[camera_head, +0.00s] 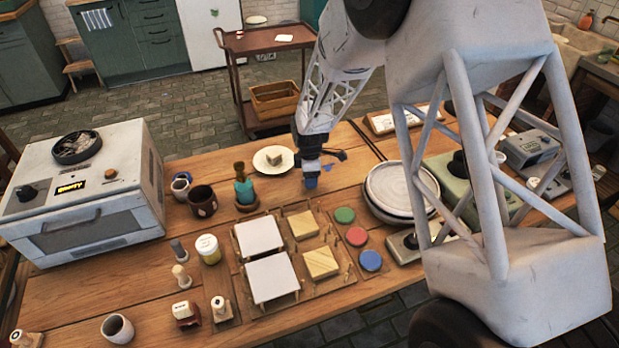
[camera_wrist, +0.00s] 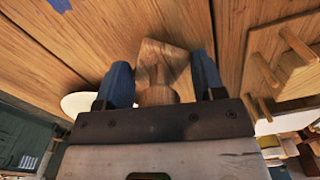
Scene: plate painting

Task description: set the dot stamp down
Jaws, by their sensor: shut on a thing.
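My gripper (camera_head: 311,181) is over the wooden table, just right of the small white plate. In the wrist view its two blue fingers (camera_wrist: 163,84) are shut on a brown wooden piece, which I take as the dot stamp (camera_wrist: 160,62). The stamp lies between the fingers and its wooden end points away from the palm. In the head view the stamp cannot be made out behind the fingers. Whether it touches the table (camera_head: 330,188) is unclear. A blue mark (camera_wrist: 60,4) lies on the tabletop in the wrist view.
Stacked plates (camera_head: 400,190) lie to the right. White tiles and wooden blocks on a board (camera_head: 239,270), and green, red and blue paint pads (camera_head: 357,236), are in front. Bare wood lies around the gripper.

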